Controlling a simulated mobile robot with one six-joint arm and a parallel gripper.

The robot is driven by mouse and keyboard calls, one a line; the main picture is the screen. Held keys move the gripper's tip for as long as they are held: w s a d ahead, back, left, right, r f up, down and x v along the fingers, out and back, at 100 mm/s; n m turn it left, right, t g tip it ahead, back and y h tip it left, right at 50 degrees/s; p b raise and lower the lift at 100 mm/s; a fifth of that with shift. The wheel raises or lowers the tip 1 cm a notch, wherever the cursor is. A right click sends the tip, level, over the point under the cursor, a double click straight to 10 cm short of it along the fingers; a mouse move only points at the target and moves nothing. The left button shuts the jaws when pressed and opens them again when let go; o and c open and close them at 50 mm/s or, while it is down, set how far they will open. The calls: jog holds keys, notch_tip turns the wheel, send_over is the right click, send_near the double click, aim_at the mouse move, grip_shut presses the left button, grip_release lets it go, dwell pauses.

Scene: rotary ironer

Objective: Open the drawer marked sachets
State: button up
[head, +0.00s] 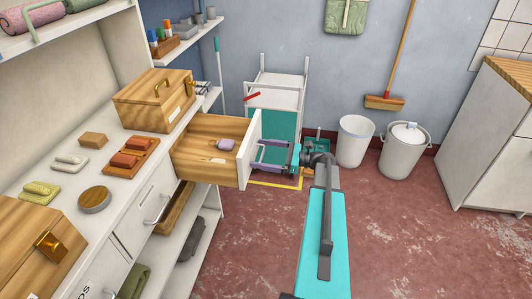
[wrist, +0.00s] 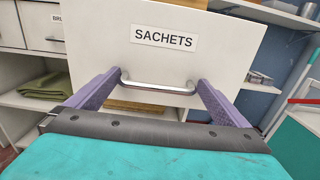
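The drawer marked SACHETS (wrist: 215,45) is pulled well out from the shelf unit; its light wood box (head: 197,150) and white front (head: 248,150) show in the head view. A small pale purple item (head: 226,144) lies inside it. Its curved metal handle (wrist: 158,87) crosses the front below the label. My gripper (head: 268,157) is at the front, its purple fingers spread wide, one at each end of the handle. In the wrist view the gripper (wrist: 160,82) is open around the handle; whether the fingertips touch it I cannot tell.
A wooden box (head: 155,100), red blocks on a tray (head: 131,158) and several small items stand on the shelf top. A trolley (head: 274,100) stands behind the drawer. Two bins (head: 404,150) stand right of my arm. The red floor is clear at right.

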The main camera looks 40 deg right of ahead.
jog(key=shift+s, duration=0.1)
jog(key=b+v, duration=0.1)
jog(key=v, duration=1.2)
jog(key=shift+s+d, duration=0.25)
jog(key=shift+d, duration=0.05)
jog(key=shift+a+f, duration=0.1)
jog(key=a+f+n+g+h+p, duration=0.1)
jog(key=a+f+n+g, duration=0.4)
jog(key=a+f, duration=0.8)
jog(key=a+f+n+g, duration=0.5)
jog(key=a+f, duration=0.4)
jog(key=a, duration=0.9)
jog(key=s+a+f+n+g+h, duration=0.4)
jog(key=s+a+f+n+h, duration=0.1)
jog(key=s+n, duration=0.4)
jog(key=s+a+f+n+g+h+p, duration=0.1)
jog(key=s+a+f+n+g+h, duration=0.4)
jog(key=s, duration=0.9)
notch_tip(320, 180, down, 4)
jog(key=a+n, duration=0.2)
jog(key=n, duration=0.1)
jog(key=shift+n+h, duration=0.4)
